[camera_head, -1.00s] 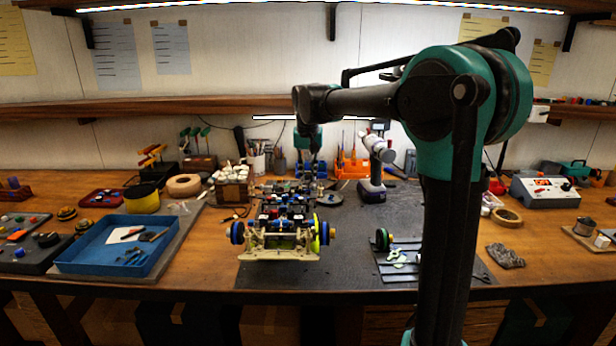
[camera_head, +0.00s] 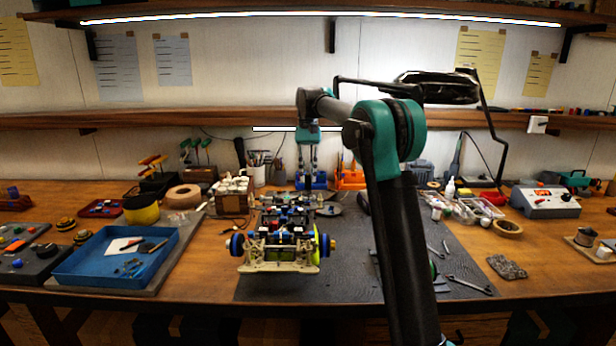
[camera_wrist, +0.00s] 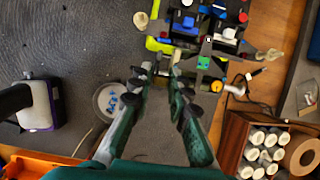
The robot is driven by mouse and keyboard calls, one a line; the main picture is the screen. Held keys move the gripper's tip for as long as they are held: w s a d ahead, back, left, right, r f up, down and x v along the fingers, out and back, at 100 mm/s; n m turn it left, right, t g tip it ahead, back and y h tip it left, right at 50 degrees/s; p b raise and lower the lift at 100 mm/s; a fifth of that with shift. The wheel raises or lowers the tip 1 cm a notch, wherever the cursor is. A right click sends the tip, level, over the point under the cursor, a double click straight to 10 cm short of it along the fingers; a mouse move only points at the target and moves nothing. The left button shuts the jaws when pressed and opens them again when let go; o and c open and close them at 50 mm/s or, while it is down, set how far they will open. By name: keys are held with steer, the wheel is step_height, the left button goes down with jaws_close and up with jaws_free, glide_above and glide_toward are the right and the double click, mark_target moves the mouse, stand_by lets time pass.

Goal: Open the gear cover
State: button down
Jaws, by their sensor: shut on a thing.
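The RC racecar (camera_head: 278,245) stands on the dark bench mat, with blue and yellow wheels, a beige bumper and crowded parts on top. It also shows at the top of the wrist view (camera_wrist: 205,42). My gripper (camera_wrist: 162,72) reaches down at the car's far end as seen from the head camera. Its two dark-tipped fingers are close together at the car's edge, shut on a small dark part, apparently the gear cover. The fingertips mostly hide this part, so I cannot tell whether it is raised. In the head view my gripper (camera_head: 311,186) is partly hidden behind the car.
A grey-white disc (camera_wrist: 110,101) lies beside my fingers. A power tool (camera_wrist: 38,102) stands to the left in the wrist view. A wooden box of white bottles (camera_wrist: 262,148) is at lower right. A blue tray (camera_head: 112,258) sits left of the car.

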stand_by(0.4)
steer(key=c, duration=1.5)
jaws_free()
steer(key=shift+c, duration=0.2)
steer(key=v, duration=1.2)
steer(key=shift+o, duration=0.6)
